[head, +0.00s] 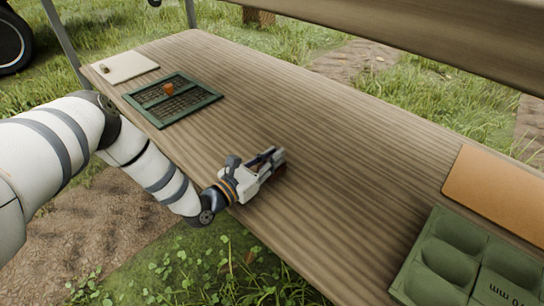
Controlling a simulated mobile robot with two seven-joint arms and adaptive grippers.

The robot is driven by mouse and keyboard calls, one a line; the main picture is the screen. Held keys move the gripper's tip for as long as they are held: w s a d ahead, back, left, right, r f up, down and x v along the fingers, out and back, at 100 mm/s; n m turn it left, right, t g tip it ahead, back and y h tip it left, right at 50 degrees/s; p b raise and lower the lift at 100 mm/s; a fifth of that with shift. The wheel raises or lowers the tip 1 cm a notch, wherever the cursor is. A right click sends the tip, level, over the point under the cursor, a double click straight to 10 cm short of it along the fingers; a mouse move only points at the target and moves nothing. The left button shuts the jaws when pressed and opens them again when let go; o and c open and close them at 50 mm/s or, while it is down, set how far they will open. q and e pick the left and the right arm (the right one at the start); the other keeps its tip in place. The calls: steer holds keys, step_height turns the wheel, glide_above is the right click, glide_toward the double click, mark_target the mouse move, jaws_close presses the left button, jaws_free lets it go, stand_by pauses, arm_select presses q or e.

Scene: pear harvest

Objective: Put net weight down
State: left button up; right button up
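A green-framed dark net panel (205,99) lies flat at the left of the wooden table. A small orange object (168,89) sits on its mesh; I cannot tell whether it is the net weight. My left gripper (276,158) is low over the table near its front edge, to the right of the net panel and apart from it. Its fingers point right and away; at this size I cannot tell whether they are open or shut or hold anything. My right gripper is out of view.
A pale board (130,66) with a small brownish piece (103,68) lies at the table's far left. An orange-brown mat (495,190) and a green tray with round hollows (417,262) are at the right. The middle of the wooden table (330,130) is clear.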

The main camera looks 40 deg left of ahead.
arm_select(q)
steer(key=shift+o, duration=1.4)
steer(key=shift+s+r, duration=0.1)
steer(key=shift+r, duration=0.25)
steer(key=s+p, duration=0.1)
steer(key=s, duration=0.3)
steer(key=s+p, duration=0.1)
steer(key=s, duration=0.3)
steer(key=s+a+p, duration=0.1)
steer(key=s, duration=0.2)
steer(key=shift+s+f, duration=0.15)
steer(key=shift+s, duration=0.25)
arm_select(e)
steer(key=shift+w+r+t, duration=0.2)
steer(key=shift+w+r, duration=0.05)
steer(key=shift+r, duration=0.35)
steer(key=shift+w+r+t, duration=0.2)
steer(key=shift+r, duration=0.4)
